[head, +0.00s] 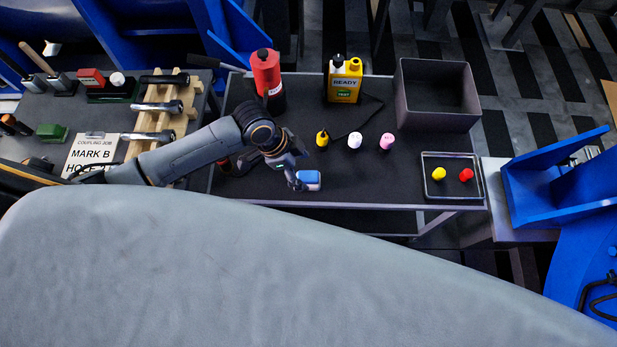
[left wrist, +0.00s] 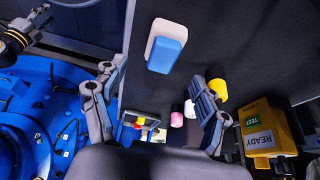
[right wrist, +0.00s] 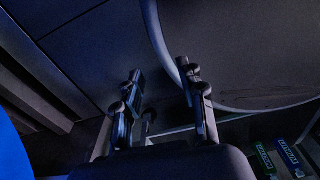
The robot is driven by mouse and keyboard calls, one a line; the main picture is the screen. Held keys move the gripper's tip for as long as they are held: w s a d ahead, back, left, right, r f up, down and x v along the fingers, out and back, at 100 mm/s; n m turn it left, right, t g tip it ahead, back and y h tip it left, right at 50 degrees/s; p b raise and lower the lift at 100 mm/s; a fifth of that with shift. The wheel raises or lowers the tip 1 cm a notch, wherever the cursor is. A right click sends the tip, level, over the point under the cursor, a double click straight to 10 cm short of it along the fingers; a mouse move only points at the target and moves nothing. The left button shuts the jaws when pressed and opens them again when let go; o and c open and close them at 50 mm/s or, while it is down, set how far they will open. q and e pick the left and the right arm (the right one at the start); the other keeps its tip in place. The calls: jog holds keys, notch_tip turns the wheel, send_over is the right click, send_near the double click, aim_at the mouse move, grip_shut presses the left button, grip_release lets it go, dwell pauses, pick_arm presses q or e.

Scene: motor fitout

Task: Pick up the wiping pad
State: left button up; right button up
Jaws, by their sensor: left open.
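The wiping pad (head: 308,180) is a small blue and white block on the dark table, near its front edge. In the left wrist view the pad (left wrist: 168,52) lies ahead of the fingertips, blue face showing with a white layer beside it. My left gripper (head: 295,178) is just to the left of the pad in the head view, low over the table. In its own wrist view the left gripper (left wrist: 160,75) has its fingers spread with nothing between them. My right gripper (right wrist: 161,76) shows only in its own wrist view, fingers apart and empty, away from the pad.
Yellow, white and pink small bottles (head: 354,140) stand behind the pad. A red canister (head: 267,78), a yellow READY container (head: 345,80) and an empty grey bin (head: 437,112) stand farther back. A clear tray (head: 452,190) with yellow and red pieces is at right.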

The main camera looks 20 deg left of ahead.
aim_at(308, 176)
pick_arm(q)
jog(key=x, duration=0.4)
jog(key=shift+a+f, duration=0.15)
jog(key=shift+w+f, duration=0.1)
jog(key=shift+f, duration=0.45)
jog(key=shift+c, duration=1.3)
jog(key=c, duration=1)
pick_arm(e)
jog(key=shift+w+a, duration=0.25)
jog(key=shift+w, duration=0.45)
